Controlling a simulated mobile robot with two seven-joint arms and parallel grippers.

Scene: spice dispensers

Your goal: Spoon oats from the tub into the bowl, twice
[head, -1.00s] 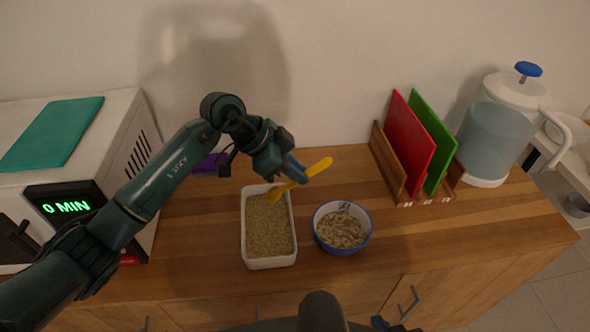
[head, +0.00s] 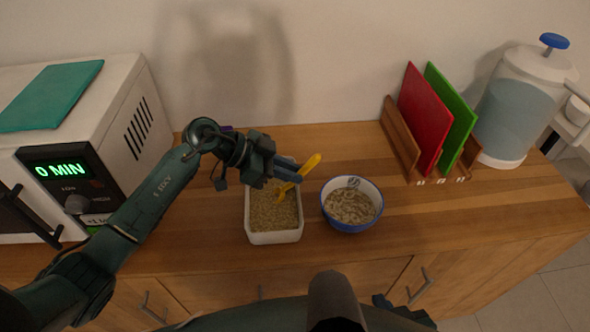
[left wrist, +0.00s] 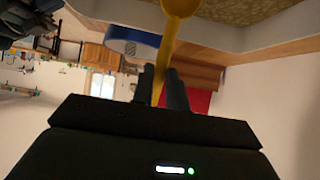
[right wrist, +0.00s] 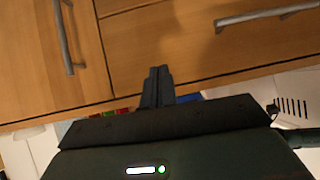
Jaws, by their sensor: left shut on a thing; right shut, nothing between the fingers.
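A white rectangular tub (head: 274,238) of oats (head: 270,212) stands on the wooden counter. A blue-rimmed white bowl (head: 350,226) with pale contents stands just right of it. My left gripper (head: 292,174) is shut on the yellow spoon (head: 312,164) above the back of the tub. The spoon is tilted, with its handle end up and its head down at the oats; whether the head is sunk in is hard to tell. In the left wrist view the spoon (left wrist: 168,48) runs between the fingers. My right gripper (right wrist: 157,88) is shut and empty in front of the cabinet doors.
A white microwave (head: 120,100) stands at left with a teal board (head: 50,95) on top. A wooden rack (head: 400,138) with red (head: 425,115) and green (head: 452,115) boards and a water jug (head: 510,110) stand at right. Counter in front of the rack is clear.

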